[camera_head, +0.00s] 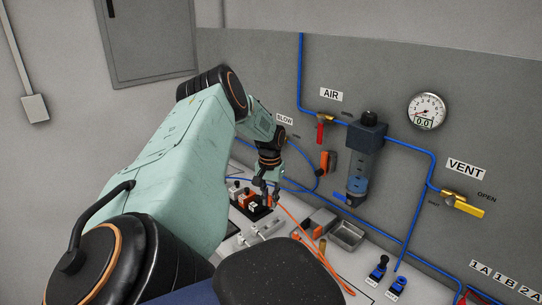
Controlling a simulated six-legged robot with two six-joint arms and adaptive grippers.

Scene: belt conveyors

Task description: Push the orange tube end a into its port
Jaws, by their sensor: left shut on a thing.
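My left arm comes in from the left, and its gripper (266,187) points down over the back of the bench. The gripper is shut on the end of the orange tube (287,213), whose length runs from the fingers down to the right across the bench. Just below the fingers is a group of small orange, black and white fittings (248,199). The fingers partly cover the tube end and the port, so I cannot tell whether the end is in the port or above it. My right gripper does not show.
Blue tubes (303,75) run along the wall past a filter unit (361,160), a gauge (427,111) and a yellow vent valve (463,204). A metal tray (346,236) and blue fittings (378,270) stand on the bench to the right.

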